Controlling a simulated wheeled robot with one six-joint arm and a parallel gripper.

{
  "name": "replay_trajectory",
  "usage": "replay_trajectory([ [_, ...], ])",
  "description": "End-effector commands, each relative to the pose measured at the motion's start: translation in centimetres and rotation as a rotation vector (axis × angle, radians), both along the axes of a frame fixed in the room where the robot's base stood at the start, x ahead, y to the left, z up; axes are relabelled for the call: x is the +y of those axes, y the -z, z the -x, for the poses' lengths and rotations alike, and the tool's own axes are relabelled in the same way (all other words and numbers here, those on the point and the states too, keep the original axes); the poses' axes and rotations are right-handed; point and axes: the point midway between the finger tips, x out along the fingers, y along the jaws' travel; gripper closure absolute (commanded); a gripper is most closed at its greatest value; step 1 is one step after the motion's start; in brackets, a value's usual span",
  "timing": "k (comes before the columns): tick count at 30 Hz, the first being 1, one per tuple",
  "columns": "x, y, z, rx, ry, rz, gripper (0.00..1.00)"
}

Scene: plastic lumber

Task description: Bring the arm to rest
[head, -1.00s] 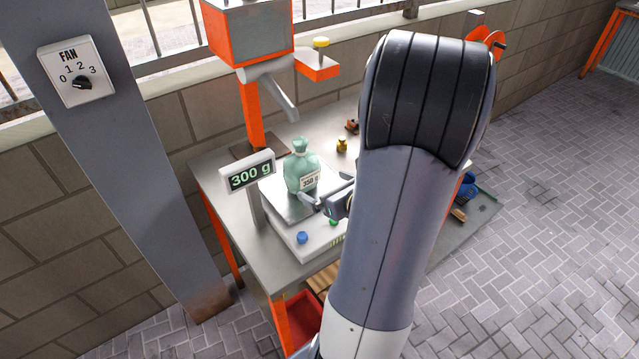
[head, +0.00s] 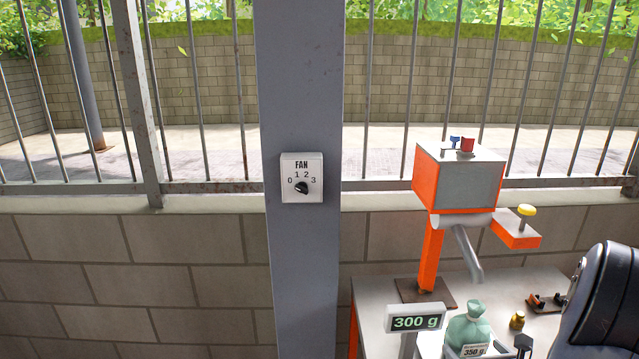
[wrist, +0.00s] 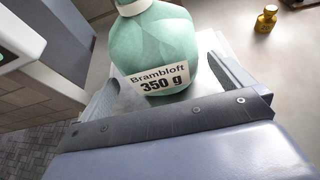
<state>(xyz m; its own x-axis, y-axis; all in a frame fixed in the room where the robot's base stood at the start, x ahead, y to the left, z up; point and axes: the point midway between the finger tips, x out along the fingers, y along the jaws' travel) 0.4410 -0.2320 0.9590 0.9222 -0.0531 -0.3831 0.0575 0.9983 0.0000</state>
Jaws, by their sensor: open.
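My gripper (wrist: 168,85) is open in the wrist view, its two grey fingers spread to either side of a green tied bag (wrist: 160,55) labelled "Brambloft 350 g". I cannot tell whether a finger touches the bag. Only a dark part of my gripper (head: 523,343) shows there, just right of the bag. My arm (head: 600,310) fills the lower right corner, mostly cut off by the frame.
An orange and grey machine (head: 458,185) with a yellow button (head: 526,210) stands on the metal bench (head: 375,295). A small brass weight (head: 517,320) stands right of the bag. A fan dial (head: 302,178) is on the grey post (head: 300,90), left of the bench.

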Motion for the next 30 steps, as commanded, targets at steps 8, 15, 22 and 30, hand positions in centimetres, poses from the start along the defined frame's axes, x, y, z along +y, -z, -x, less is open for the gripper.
replay_trajectory([
  [8, -0.1, 1.6, -4.0, 0.001, -0.002, -0.002, 0.0],
  [15, -0.3, 1.6, -4.5, -0.001, 0.001, 0.0, 0.0],
  [22, -0.3, 1.4, -4.5, 0.0, 0.001, 0.0, 0.0],
  [30, -0.2, 1.8, -4.5, 0.001, 0.001, -0.002, 0.0],
])
